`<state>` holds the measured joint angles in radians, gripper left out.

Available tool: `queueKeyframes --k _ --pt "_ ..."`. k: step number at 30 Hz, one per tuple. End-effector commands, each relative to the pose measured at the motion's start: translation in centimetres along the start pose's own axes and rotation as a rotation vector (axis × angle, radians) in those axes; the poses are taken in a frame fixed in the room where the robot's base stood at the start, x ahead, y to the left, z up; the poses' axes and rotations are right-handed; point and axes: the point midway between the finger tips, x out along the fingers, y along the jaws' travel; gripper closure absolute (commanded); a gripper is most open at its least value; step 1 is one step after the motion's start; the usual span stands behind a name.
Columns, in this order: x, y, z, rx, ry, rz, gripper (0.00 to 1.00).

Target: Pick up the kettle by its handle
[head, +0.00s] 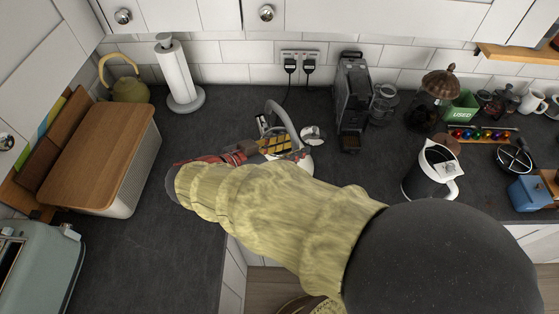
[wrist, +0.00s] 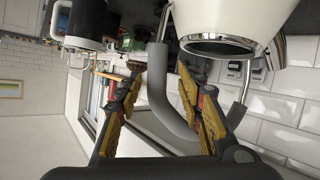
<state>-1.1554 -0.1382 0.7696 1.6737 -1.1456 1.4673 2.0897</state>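A cream-white kettle (wrist: 235,15) with a dark, chrome-rimmed round part and a thick grey handle (wrist: 158,90) fills the upper right of the wrist view. In the head view its grey handle (head: 283,112) arches up behind my gripper, and most of its body is hidden by my arm. My gripper (wrist: 160,72) is open, with yellow-and-black fingers on either side of the grey handle. The handle lies between the fingers, with a visible gap on the left finger's side. In the head view my gripper (head: 274,145) is partly covered by my sleeve-like arm.
A black-and-white jug (head: 430,175) stands to the right, and a coffee machine (head: 352,100) stands behind. A yellow-green kettle (head: 127,88), paper towel roll (head: 177,75) and wooden-topped bread bin (head: 100,155) are at the left.

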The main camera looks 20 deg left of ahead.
Motion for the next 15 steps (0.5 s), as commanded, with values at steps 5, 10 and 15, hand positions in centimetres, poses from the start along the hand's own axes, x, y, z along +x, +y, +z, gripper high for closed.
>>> queueKeyframes --k 5,10,15 --pt "1.46 0.06 0.04 -0.001 0.0 0.001 0.62" --pt "1.4 0.04 0.02 -0.001 0.0 0.0 0.63" --pt "1.38 0.04 0.02 -0.001 0.0 0.0 0.73"
